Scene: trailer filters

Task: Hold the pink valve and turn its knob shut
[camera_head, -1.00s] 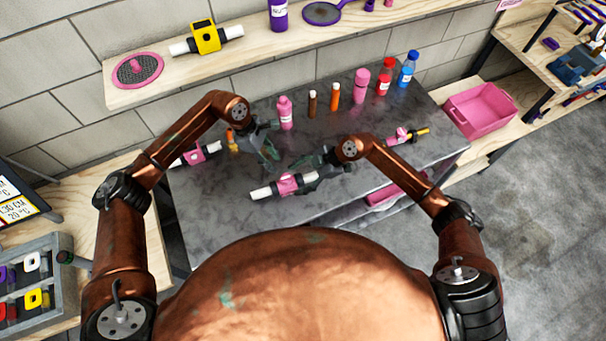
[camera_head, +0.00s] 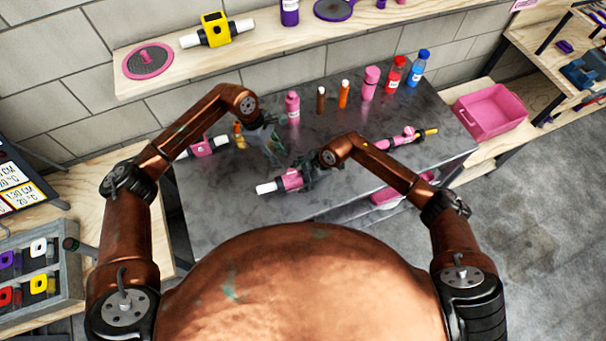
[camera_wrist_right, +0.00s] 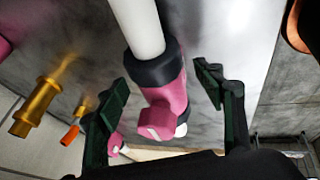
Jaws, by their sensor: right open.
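A pink valve (camera_head: 292,181) with a white pipe end lies on the dark table, in front of my body. In the right wrist view the pink valve (camera_wrist_right: 168,100) shows between the two fingers, with its white pipe and dark collar. My right gripper (camera_head: 309,172) is at the valve's right end; in the wrist view its fingers (camera_wrist_right: 163,92) are open, with gaps on both sides of the valve. My left gripper (camera_head: 276,153) hangs above the table behind the valve, apart from it; its finger opening is unclear. The right gripper hides the valve's right end in the head view.
Other pink valves lie at the table's left (camera_head: 203,147) and right (camera_head: 398,140). A pink bottle (camera_head: 293,108) stands behind my left gripper, and several bottles stand along the back edge. A pink bin (camera_head: 490,108) is at the right.

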